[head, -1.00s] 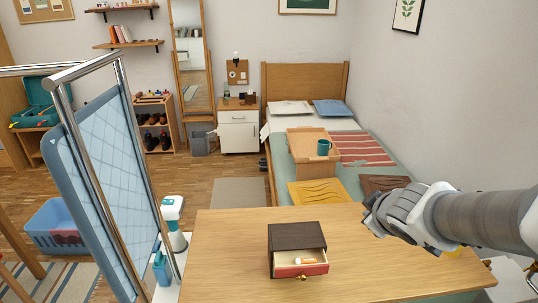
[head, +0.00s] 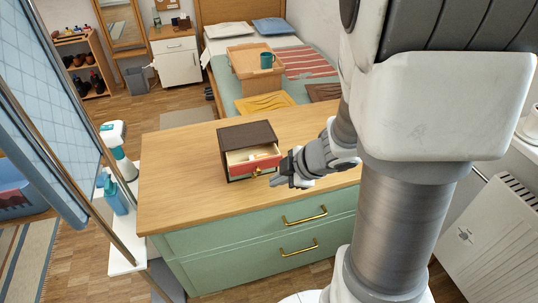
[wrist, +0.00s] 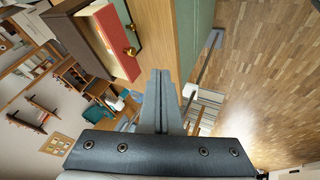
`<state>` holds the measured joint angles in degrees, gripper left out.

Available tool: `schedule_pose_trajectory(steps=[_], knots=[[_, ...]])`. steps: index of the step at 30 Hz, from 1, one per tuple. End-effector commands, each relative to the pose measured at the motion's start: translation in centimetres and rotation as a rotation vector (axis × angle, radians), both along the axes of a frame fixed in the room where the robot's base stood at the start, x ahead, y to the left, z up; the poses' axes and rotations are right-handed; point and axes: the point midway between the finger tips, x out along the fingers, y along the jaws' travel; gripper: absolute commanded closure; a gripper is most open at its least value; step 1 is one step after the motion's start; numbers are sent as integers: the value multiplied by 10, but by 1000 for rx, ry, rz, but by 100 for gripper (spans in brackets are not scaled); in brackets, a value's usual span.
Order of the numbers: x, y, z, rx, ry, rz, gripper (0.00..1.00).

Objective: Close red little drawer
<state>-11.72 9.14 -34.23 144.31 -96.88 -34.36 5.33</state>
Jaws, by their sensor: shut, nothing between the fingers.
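The little drawer box (head: 246,133) is dark brown and stands on the wooden dresser top. Its red-fronted drawer (head: 254,165) is pulled partly out toward the dresser's front edge, with a small brass knob (head: 257,171) and a small white and orange item inside. In the wrist view the red front (wrist: 114,41) is at the upper left, its knob beside it. My gripper (head: 277,181) is shut and empty, low in front and to the right of the red drawer. Its closed fingers (wrist: 160,80) also show in the wrist view, with a visible gap to the drawer front.
The green dresser (head: 270,235) has two brass handles on its front. Its wooden top (head: 185,190) is bare left of the box. A bottle (head: 115,195) and a spray bottle (head: 118,145) stand at the left. A radiator (head: 490,235) is at the right.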

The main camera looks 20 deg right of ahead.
Motion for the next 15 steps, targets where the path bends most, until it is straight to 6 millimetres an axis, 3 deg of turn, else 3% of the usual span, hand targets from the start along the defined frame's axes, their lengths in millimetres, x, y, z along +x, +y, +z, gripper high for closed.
schedule_pose_trajectory(steps=[1,9,15], knots=[[5,4,-14,-1,1,2,100],[28,19,-52,-1,1,1,100],[56,15,-46,-2,-2,0,100]])
